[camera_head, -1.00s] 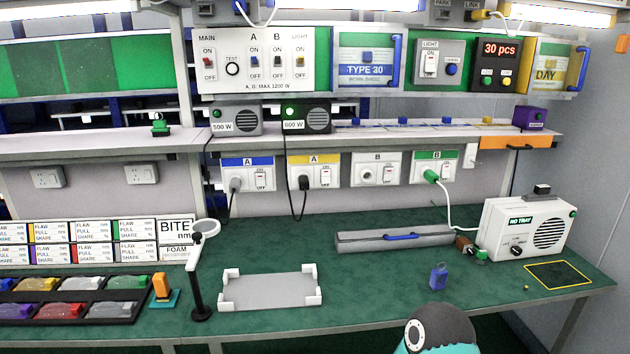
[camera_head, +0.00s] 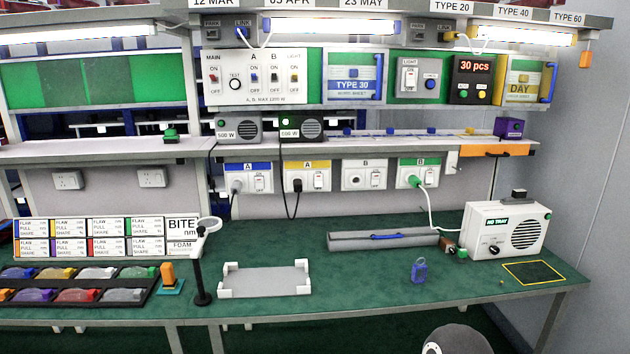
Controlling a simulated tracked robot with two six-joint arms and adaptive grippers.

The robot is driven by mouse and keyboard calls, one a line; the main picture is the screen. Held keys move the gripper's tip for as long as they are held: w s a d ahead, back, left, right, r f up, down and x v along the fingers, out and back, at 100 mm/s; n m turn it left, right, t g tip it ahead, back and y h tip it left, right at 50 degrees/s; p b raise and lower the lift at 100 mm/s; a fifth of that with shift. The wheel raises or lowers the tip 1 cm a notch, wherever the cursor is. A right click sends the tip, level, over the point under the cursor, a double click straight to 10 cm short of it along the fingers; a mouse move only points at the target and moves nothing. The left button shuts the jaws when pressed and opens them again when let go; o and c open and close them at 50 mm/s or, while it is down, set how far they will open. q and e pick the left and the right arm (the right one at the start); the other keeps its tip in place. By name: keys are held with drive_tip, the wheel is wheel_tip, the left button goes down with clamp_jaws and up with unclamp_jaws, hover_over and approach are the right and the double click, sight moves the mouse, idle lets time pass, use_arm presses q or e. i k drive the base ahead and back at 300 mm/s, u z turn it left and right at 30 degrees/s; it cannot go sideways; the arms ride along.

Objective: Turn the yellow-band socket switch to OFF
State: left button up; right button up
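The yellow-band socket (camera_head: 293,166), marked A, is on the back wall panel above the bench, second from the left in a row of sockets. A black plug with a cable sits in its left half. Its small white rocker switch (camera_head: 319,180) is in the right half, with a reddish mark near its top; its position is too small to tell for certain. Neither of my grippers is in view. Only a grey rounded part of my own body shows at the bottom edge, far below the socket and apart from it.
Blue-band (camera_head: 247,163), plain B (camera_head: 365,165) and green-band (camera_head: 419,162) sockets flank it. A white tray (camera_head: 264,281), magnifier stand (camera_head: 202,270), grey case (camera_head: 350,241), blue padlock-like item (camera_head: 419,271) and white radio-like box (camera_head: 506,228) stand on the green bench. The bench's front middle is clear.

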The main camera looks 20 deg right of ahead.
sight(318, 178)
drive_tip(key=z, duration=0.1)
drive_tip(key=i, duration=0.9)
drive_tip(key=u, duration=0.1)
